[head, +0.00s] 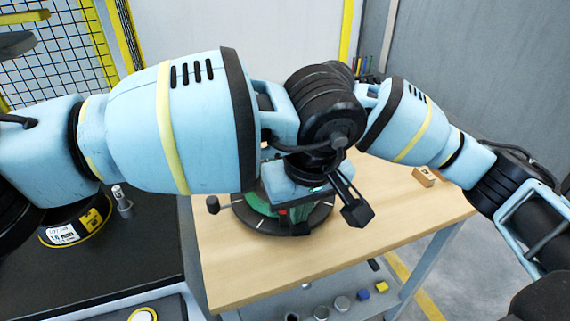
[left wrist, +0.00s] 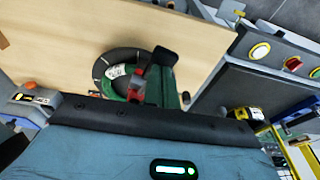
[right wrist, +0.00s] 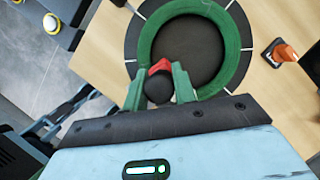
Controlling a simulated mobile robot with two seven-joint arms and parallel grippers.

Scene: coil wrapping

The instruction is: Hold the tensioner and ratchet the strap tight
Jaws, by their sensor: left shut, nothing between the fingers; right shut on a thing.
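The green coil (head: 250,212) lies on a dark round turntable on the wooden table. It shows most fully in the right wrist view (right wrist: 232,45). The tensioner's red part (right wrist: 160,66) sits at the coil's near rim there; it also shows in the left wrist view (left wrist: 137,75). My right gripper (right wrist: 160,80) is shut around the tensioner, with a black ball between its fingers. My left gripper (left wrist: 162,78) is shut and empty, above the turntable's edge. In the head view my left gripper (head: 294,210) is low over the coil. My arms overlap and hide the right gripper. The strap cannot be made out.
A yellow-and-black roll (head: 75,228) stands on the dark bench at left. The lower shelf (head: 345,303) holds several small cylinders. The table's front strip is clear.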

